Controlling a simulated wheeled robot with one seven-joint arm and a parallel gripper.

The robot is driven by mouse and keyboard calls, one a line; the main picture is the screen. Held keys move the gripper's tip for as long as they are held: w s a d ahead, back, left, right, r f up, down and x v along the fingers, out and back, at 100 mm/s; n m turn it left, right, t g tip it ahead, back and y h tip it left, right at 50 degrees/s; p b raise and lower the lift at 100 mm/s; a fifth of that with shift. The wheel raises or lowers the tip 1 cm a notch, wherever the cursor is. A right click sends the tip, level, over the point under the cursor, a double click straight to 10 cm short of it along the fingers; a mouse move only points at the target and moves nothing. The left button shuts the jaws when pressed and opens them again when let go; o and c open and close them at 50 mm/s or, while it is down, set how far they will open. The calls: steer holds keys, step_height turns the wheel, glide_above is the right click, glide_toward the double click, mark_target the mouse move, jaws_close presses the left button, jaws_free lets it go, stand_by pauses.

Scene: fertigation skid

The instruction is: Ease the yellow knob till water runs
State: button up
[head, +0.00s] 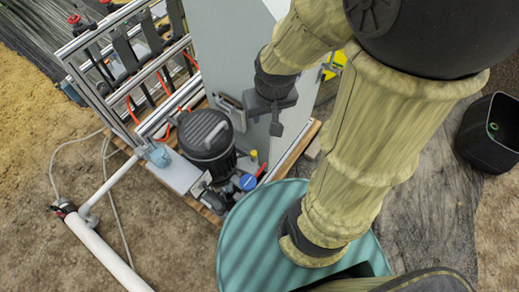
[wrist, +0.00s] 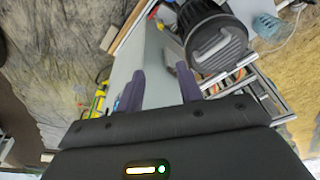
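A small yellow part (head: 254,156), which looks like the yellow knob, stands beside the black-lidded pump or filter housing (head: 205,135) on the skid. It is too small to make out its shape or setting. I see no running water. My gripper (head: 266,117) is above and behind the yellow part in the head view, in front of the grey panel, and apart from it. In the wrist view my gripper (wrist: 161,78) has its two fingers spread with nothing between them. The housing (wrist: 215,40) shows beyond the right finger; I cannot make out the knob there.
The tall grey panel (head: 232,50) stands close to my gripper. A blue cap (head: 248,182) and a red part (head: 261,169) sit near the yellow one. A teal ribbed lid (head: 250,240) is in front. A pipe frame (head: 120,60) stands left; a black bin (head: 492,130) stands right.

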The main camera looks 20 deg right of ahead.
steer(key=shift+o, duration=1.3)
steer(key=w+f+m+t+b, duration=0.1)
steer(key=w+f+m+b, duration=0.2)
steer(key=w+f+m, duration=0.65)
steer(key=w+f+m+t+b, duration=0.25)
steer(key=w+m, duration=0.45)
steer(key=m, duration=0.8)
step_height(320, 180, down, 16)
steer(key=s+m+g+b, duration=0.2)
steer(key=m+g+b, duration=0.3)
steer(key=m, duration=1.7)
steer(key=shift+s+d+r+g+b, duration=0.2)
steer(key=shift+g+b, duration=0.1)
steer(key=shift+g, duration=0.25)
steer(key=shift+f, duration=0.1)
